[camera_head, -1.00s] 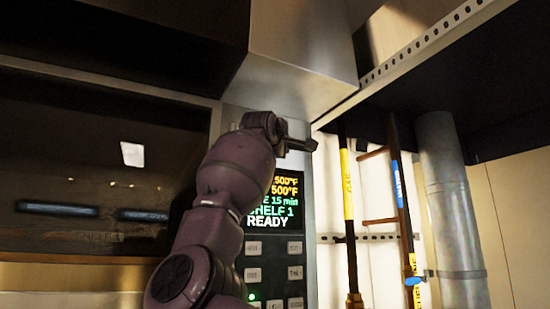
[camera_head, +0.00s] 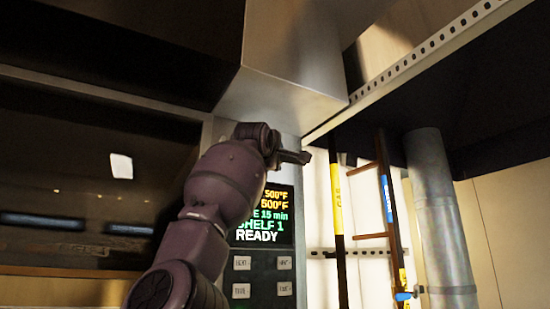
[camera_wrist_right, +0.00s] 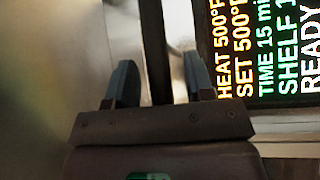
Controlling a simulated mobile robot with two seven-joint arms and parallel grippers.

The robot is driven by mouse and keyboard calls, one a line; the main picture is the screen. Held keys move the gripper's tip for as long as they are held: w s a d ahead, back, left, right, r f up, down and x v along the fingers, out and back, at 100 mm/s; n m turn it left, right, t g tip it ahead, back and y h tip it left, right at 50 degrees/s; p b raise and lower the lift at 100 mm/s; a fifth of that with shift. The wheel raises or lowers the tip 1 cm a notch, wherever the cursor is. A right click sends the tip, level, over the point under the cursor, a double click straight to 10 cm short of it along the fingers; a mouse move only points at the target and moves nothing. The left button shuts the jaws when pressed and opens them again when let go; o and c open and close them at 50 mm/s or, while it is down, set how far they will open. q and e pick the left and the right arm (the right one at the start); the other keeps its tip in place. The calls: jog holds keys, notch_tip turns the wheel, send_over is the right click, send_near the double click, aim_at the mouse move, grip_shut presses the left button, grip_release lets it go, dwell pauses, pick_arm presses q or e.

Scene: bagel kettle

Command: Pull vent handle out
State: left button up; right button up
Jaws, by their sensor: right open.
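My right gripper (camera_head: 296,157) is in front of the oven's control panel, above the lit display (camera_head: 266,217) and below the steel hood box (camera_head: 290,70). In the right wrist view the gripper (camera_wrist_right: 162,75) is open, its two fingers apart. No vent handle can be made out in the head view. My left gripper is not in view.
The dark oven window (camera_head: 90,180) fills the left. A yellow-banded gas pipe (camera_head: 338,207), a brown pipe with a blue label (camera_head: 386,200) and a thick grey duct (camera_head: 437,215) stand at the right. A perforated rail (camera_head: 430,60) runs above them.

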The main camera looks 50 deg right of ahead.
jog(key=b+v, duration=0.2)
jog(key=v, duration=0.8)
jog(key=shift+s+a, duration=0.15)
jog(key=shift+a, duration=0.2)
jog(key=shift+f, duration=0.1)
